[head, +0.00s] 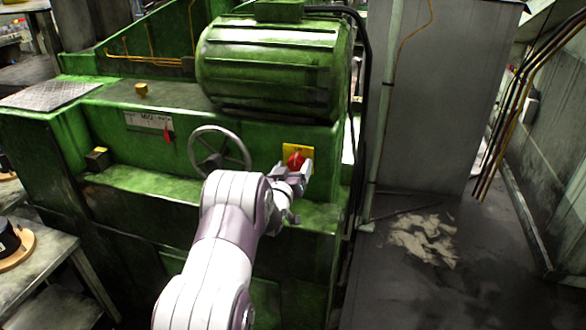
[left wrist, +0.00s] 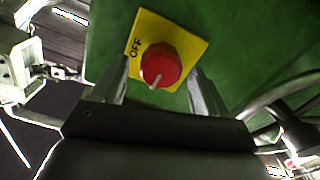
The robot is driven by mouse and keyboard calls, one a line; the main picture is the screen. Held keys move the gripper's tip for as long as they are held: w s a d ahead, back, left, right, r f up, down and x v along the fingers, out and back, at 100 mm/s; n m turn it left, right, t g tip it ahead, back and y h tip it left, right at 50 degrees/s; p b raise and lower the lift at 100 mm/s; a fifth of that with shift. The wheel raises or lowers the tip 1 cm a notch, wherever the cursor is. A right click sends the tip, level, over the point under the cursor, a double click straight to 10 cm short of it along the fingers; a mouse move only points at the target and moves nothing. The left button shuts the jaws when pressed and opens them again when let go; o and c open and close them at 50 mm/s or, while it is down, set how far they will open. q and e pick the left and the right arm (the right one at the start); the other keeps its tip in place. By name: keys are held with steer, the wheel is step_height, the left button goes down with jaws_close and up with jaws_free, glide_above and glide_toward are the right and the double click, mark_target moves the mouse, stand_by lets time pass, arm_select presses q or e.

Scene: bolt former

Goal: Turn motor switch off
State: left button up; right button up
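The motor switch is a round red knob (head: 297,159) on a yellow plate (head: 298,149), fixed to the green machine's front below the motor. In the left wrist view the red knob (left wrist: 160,66) sits on the yellow plate (left wrist: 190,43), which is marked OFF at its left side. A pale pointer line on the knob points down toward the gripper. My left gripper (head: 303,172) is just in front of the knob. In the left wrist view its two fingers (left wrist: 158,88) are spread apart on either side of the knob, with gaps visible. My right gripper is not seen.
A grey handwheel (head: 220,152) stands left of the switch, close to my left arm. The green motor (head: 275,65) juts out above. A small red lever (head: 167,135) is further left. Open floor (head: 430,285) lies to the right.

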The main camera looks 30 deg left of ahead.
arm_select(q)
steer(key=c, duration=0.9)
steer(key=shift+f, duration=0.1)
steer(key=shift+f+m+b, duration=0.1)
steer(key=shift+m+b, duration=0.7)
steer(key=shift+b, duration=0.05)
steer(key=m+b, duration=0.4)
steer(key=b, duration=0.1)
steer(key=m+b, duration=0.9)
steer(key=b, duration=0.1)
steer(key=shift+d+f+m, duration=0.15)
steer(key=shift+f+m, duration=0.1)
steer(key=shift+m, duration=0.15)
steer(key=shift+r+m+b, duration=0.2)
steer(key=shift+m+b, duration=1.2)
steer(key=shift+b, duration=0.2)
steer(key=o, duration=1)
steer(key=shift+r, duration=0.1)
